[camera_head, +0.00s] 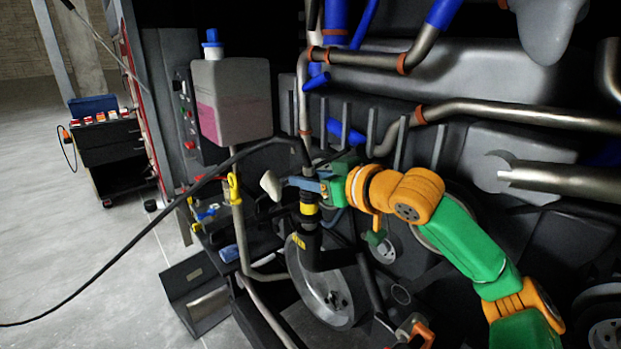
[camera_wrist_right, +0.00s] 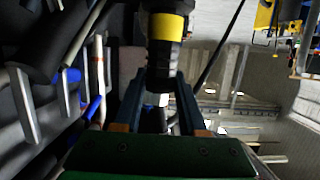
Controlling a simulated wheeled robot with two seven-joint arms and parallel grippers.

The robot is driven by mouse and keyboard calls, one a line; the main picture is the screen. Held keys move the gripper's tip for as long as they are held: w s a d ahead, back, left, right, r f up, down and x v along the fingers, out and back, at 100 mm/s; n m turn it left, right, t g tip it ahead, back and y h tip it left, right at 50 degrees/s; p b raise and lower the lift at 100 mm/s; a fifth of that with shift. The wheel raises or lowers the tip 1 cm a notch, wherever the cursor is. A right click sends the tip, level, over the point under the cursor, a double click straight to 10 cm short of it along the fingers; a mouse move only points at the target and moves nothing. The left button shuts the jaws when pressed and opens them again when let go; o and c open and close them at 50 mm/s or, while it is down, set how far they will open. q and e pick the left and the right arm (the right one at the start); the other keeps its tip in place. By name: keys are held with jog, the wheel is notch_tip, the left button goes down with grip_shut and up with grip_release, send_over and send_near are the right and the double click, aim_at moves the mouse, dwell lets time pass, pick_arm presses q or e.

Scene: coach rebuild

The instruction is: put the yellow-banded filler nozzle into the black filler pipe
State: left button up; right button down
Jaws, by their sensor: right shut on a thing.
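My right gripper (camera_head: 300,183) comes in from the right and is shut on the filler nozzle, just above its yellow band (camera_head: 308,208). The nozzle hangs about upright, with a black hose (camera_head: 160,213) leading from its top to the floor at left. The black filler pipe (camera_head: 312,249), with a small yellow label, is directly below the nozzle. The two line up closely in the head view; whether the tip is inside the mouth I cannot tell. In the right wrist view the nozzle (camera_wrist_right: 161,62) is between the fingers, its yellow band (camera_wrist_right: 168,27) near the top. My left gripper is out of view.
A translucent tank (camera_head: 232,100) with pink fluid stands left of the gripper. Metal pipes (camera_head: 520,113) run across the upper right. A large grey disc (camera_head: 325,292) sits low behind the filler pipe. A black cart (camera_head: 112,150) stands far left, with open floor around it.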

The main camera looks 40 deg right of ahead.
jog(key=shift+s+a, duration=0.1)
jog(key=shift+s, duration=0.05)
jog(key=shift+w+d, duration=0.2)
jog(key=shift+w, duration=0.05)
jog(key=shift+r, duration=0.1)
jog(key=shift+s+a+r+p, duration=0.1)
jog(key=shift+s+r+p, duration=0.05)
jog(key=shift+r+p, duration=0.35)
jog(key=shift+s+a+r+p, duration=0.1)
jog(key=shift+r+p, duration=0.25)
jog(key=shift+r, duration=0.1)
jog(key=shift+f, duration=0.15)
jog(key=shift+d+f+b, duration=0.1)
jog(key=shift+f+b, duration=0.3)
jog(key=shift+b, duration=0.05)
jog(key=shift+f, duration=0.1)
